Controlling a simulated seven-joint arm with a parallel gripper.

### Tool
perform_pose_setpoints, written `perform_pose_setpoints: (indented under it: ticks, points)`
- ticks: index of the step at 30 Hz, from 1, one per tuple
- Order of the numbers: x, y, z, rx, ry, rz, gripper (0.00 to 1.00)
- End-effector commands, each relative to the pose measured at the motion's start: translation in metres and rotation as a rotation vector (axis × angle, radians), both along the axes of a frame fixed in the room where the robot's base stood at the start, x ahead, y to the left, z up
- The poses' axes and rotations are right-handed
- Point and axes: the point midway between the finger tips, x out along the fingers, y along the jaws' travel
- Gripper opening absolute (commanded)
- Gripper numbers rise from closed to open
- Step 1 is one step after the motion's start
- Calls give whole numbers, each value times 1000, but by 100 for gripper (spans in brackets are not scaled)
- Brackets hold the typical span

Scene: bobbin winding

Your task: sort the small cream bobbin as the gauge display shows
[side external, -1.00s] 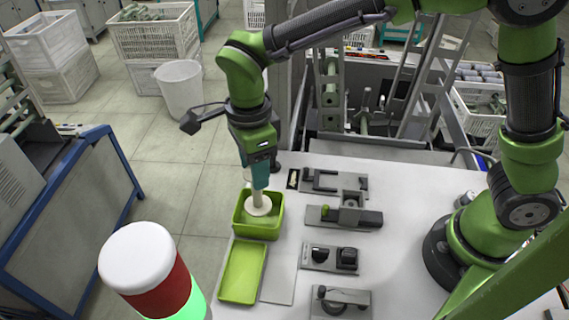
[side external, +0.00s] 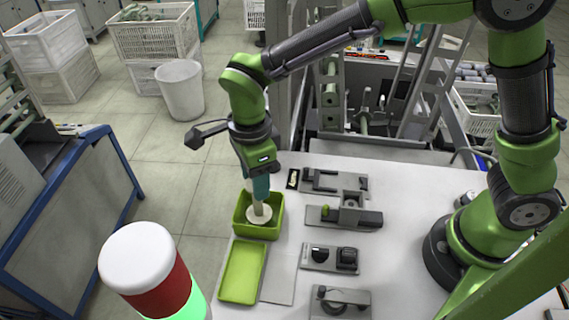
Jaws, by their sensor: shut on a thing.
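The small cream bobbin (side external: 259,215) is upright, with its round lower flange inside the deep green bin (side external: 277,230) at the table's left edge. My gripper (side external: 261,196) is shut on the upper part of the bobbin, above the bin. I cannot tell whether the flange touches the bin floor. The gauge display (side external: 293,179) is probably the small dark panel with a bright mark behind the bin; its reading is too small to make out.
A shallow green tray (side external: 242,272) lies in front of the bin. Grey fixtures (side external: 345,216) stand in a column to the right. A red, white and green-lit column (side external: 150,270) stands at the near left. The white table (side external: 405,190) is clear between the fixtures and my base.

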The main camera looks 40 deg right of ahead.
Motion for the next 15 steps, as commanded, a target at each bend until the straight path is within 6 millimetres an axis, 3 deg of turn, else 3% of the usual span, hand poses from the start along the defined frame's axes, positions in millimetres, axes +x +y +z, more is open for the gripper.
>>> perform_pose_setpoints:
  ticks: [15]
  points:
    - [-1,0,-15,0,2,-2,25]
